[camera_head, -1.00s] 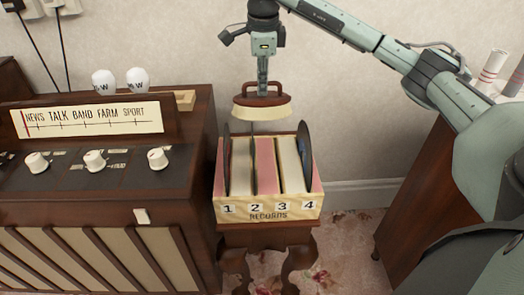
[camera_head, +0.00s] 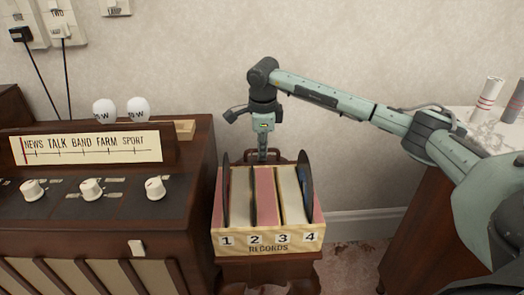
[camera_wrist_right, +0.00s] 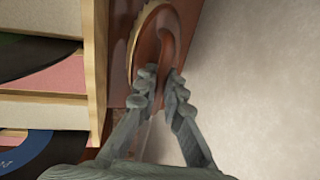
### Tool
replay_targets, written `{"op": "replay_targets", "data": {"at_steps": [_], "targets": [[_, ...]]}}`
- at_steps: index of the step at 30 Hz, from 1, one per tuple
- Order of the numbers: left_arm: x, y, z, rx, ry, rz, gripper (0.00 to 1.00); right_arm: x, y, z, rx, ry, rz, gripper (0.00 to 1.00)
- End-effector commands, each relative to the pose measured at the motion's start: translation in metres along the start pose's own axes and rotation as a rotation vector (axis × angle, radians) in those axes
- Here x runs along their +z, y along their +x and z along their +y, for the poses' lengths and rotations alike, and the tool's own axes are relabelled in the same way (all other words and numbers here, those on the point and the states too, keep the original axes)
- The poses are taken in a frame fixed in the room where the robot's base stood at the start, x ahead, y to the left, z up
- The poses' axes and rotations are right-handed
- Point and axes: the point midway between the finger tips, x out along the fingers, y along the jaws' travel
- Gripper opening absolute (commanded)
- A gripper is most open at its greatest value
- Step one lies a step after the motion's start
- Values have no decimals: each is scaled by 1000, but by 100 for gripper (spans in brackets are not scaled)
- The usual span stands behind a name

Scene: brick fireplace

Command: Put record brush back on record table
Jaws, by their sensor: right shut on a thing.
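The record brush (camera_wrist_right: 150,48) is an oval brown wooden block with a looped handle and a cream pad edge. My right gripper (camera_wrist_right: 161,82) is shut on the handle in the right wrist view. In the head view the right gripper (camera_head: 263,152) reaches down behind the record box, which hides most or all of the brush. The record table (camera_head: 266,273) is a small dark-wood stand under the box. Its brown wood (camera_wrist_right: 119,60) lies close beside the brush in the wrist view; I cannot tell whether they touch. My left gripper is not in view.
The record box (camera_head: 268,241), labelled 1 to 4 and holding records, takes up the table's front. A radio cabinet (camera_head: 100,220) stands close at left. The wall (camera_head: 340,80) is just behind. A wooden cabinet (camera_head: 432,225) stands at right.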

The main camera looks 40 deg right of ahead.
Motion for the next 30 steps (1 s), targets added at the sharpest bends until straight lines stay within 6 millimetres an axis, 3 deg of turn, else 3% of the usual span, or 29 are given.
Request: {"op": "replay_targets", "data": {"at_steps": [9, 10, 15, 26, 30], "targets": [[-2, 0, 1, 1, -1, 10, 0, 0, 0, 0, -1, 0, -2, 0], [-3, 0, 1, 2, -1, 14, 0, 0, 1, 0, -1, 0, -1, 10], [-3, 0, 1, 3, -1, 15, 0, 0, 0, 0, 0, 0, -1, 30], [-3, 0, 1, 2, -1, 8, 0, 0, -2, 0, -1, 0, -1, 30], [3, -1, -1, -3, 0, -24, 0, 1, -24, -2, -5, -2, -4, 30]]}}
